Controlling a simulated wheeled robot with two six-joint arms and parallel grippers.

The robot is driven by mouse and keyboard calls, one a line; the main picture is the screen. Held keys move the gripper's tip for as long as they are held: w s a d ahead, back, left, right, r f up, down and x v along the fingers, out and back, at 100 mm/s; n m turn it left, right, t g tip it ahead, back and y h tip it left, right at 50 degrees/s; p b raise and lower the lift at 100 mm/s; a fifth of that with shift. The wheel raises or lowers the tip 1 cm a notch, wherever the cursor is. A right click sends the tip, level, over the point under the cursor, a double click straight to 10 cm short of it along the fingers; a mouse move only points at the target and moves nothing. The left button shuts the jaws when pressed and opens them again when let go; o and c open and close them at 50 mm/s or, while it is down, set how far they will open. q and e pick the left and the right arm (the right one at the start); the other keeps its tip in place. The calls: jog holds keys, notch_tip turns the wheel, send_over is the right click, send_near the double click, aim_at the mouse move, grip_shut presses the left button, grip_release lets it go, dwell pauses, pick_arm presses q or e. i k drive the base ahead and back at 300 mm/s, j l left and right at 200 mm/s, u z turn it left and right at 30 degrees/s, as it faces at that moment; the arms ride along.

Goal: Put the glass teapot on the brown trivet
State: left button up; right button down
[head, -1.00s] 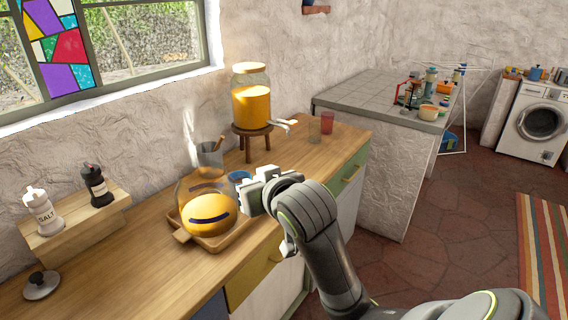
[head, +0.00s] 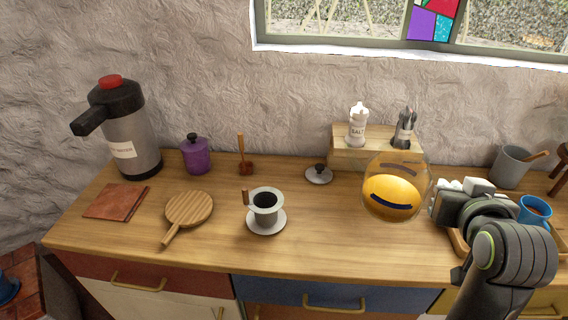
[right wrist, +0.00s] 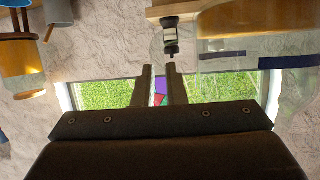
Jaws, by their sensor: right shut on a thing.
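The glass teapot (head: 393,195) is a clear round vessel with orange liquid and a dark blue band. My right gripper (head: 447,198) is at its right side, shut on it, and it appears raised over the counter, left of the wooden tray. In the right wrist view the teapot (right wrist: 238,58) shows as clear glass beside my right gripper (right wrist: 160,68). The grip point is hard to see through the glass. A flat square brown trivet (head: 117,201) lies bare at the counter's left end. My left gripper is not in view.
Between teapot and trivet stand a metal cup (head: 265,205) on a saucer and a round wooden paddle board (head: 189,209). A grey lid (head: 319,175), salt shaker (head: 357,128) and purple jar (head: 196,156) stand farther back. A tall dispenser (head: 128,130) stands behind the trivet.

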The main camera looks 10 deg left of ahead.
aim_at(189, 204)
jog(key=u, duration=1.5)
jog(key=l+u, duration=0.15)
jog(key=u, duration=0.3)
jog(key=l+u, duration=0.1)
jog(key=u, duration=0.35)
jog(key=l+u, duration=0.1)
jog(key=u, duration=0.4)
jog(key=k+l, duration=0.45)
jog(key=l, duration=0.3)
jog(key=k+l, duration=0.25)
jog(key=l+u, duration=0.05)
jog(key=l, duration=0.05)
